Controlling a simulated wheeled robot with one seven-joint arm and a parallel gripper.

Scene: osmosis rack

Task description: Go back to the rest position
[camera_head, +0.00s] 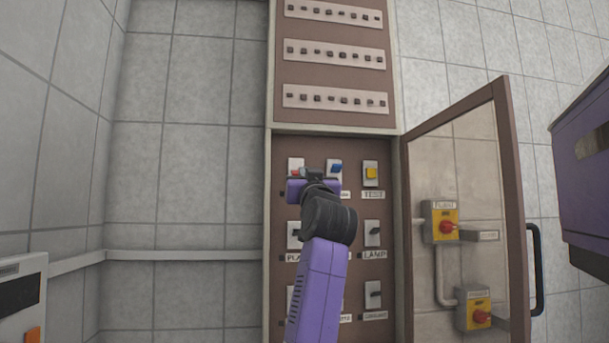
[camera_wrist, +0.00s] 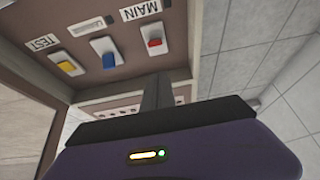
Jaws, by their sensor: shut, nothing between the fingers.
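My gripper (camera_head: 313,174) is in front of the upper switch row of the brown cabinet (camera_head: 331,133) in the head view. It partly covers the top row there. In the wrist view my shut, empty gripper fingers (camera_wrist: 157,92) point at the panel just beside the switches. The wrist view appears upside down. It shows a red switch (camera_wrist: 154,42) by the label MAIN, a blue switch (camera_wrist: 108,60), and a yellow switch (camera_wrist: 66,66) by the label TEST. In the head view the blue switch (camera_head: 335,167) and yellow switch (camera_head: 371,173) show right of my gripper.
A glass door (camera_head: 512,200) with a brown frame stands open on the right, its black handle (camera_head: 536,270) outward. A purple cabinet (camera_head: 585,170) is at far right. A white box (camera_head: 22,300) is at lower left.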

